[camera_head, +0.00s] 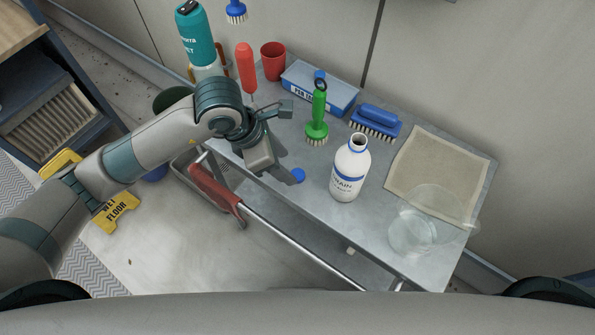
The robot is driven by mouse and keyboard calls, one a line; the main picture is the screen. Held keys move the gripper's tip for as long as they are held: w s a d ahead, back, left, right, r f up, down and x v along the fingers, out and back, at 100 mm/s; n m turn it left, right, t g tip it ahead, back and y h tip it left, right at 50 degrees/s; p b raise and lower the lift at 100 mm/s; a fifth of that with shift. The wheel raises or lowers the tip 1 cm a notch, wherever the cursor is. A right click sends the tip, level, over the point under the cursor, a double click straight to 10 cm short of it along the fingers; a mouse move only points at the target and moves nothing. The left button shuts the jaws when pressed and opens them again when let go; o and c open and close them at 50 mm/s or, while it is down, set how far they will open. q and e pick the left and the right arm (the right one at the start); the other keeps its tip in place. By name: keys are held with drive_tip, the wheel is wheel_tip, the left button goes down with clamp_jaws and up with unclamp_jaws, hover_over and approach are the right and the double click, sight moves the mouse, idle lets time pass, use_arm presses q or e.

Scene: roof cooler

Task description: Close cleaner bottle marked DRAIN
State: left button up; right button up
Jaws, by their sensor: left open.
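The white bottle marked DRAIN (348,172) stands upright on the grey cart top, right of centre. Its mouth is open, with no cap on it. A small blue cap (298,175) lies on the cart top near its front edge, left of the bottle. My left gripper (276,138) comes in from the left over the cart top. It is open and empty, a little up and left of the cap, apart from the bottle. My right gripper does not show.
A green brush (318,115) stands behind the bottle, near a blue brush (376,121) and a blue-white box (320,88). A beige cloth (436,170) and a clear container (412,235) are to the right. A red cup (272,60) is at the back.

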sight(297, 174)
use_arm(q)
drive_tip(key=shift+d+f+p, duration=0.3)
drive_tip(key=shift+f+p, duration=0.2)
drive_tip(key=shift+p, duration=0.15)
drive_tip(key=p+x, duration=0.1)
drive_tip(key=x, duration=0.2)
drive_tip(key=shift+d, duration=0.1)
drive_tip(key=shift+w+d+f+p, duration=0.15)
drive_tip(key=shift+f+p, duration=0.15)
drive_tip(key=shift+f, duration=0.15)
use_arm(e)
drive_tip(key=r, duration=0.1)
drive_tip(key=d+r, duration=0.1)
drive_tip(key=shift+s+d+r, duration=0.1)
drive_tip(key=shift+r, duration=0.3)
use_arm(q)
drive_tip(key=c, duration=1.1)
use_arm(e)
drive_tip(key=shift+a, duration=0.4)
